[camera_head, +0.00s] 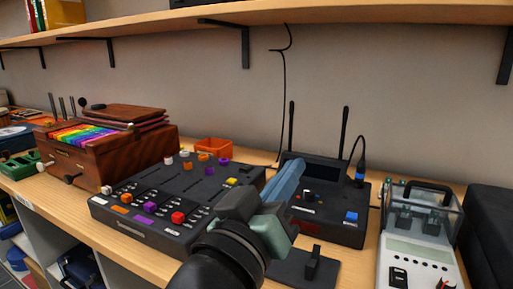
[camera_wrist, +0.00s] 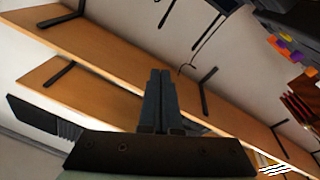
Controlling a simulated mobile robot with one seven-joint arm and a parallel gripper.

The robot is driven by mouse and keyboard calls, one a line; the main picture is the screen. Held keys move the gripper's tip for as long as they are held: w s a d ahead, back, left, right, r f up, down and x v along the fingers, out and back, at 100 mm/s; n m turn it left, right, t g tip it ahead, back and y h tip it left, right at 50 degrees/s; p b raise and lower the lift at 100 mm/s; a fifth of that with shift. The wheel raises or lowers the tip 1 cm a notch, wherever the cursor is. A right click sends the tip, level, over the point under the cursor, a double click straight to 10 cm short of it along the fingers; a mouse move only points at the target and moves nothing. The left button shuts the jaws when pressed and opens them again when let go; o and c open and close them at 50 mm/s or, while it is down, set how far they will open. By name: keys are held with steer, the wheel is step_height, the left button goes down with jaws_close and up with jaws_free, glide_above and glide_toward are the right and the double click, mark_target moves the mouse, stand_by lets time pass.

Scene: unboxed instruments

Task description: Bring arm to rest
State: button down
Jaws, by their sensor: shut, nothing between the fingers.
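My gripper (camera_head: 287,183) is in the middle of the head view, raised in front of the instruments on the bench. Its fingers are together and hold nothing. In the wrist view the closed fingers (camera_wrist: 159,102) point up the picture, with the wall and the wooden shelves beyond them. Part of the black device behind the arm is hidden by my gripper in the head view.
A black mixer (camera_head: 150,212) and a wooden box with rainbow keys (camera_head: 110,152) stand left on the bench. A black device with two antennas (camera_head: 345,210) and a white instrument (camera_head: 420,248) stand right. An orange bin (camera_head: 213,147) sits behind. A shelf (camera_head: 300,13) runs above.

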steer(key=s+a+r+t+y, duration=0.2)
steer(key=s+r+t+y, duration=0.35)
steer(key=r, duration=0.35)
steer(key=s+a+r+t+y, duration=0.2)
steer(key=s+r+t+y, duration=0.25)
steer(key=s+r, duration=0.35)
step_height(320, 180, up, 28)
steer(key=w+p, duration=0.2)
steer(key=p, duration=2.4)
steer(key=shift+a+f+n+p, duration=0.15)
steer(key=shift+f+n+p, duration=0.1)
steer(key=shift+n+p, duration=0.15)
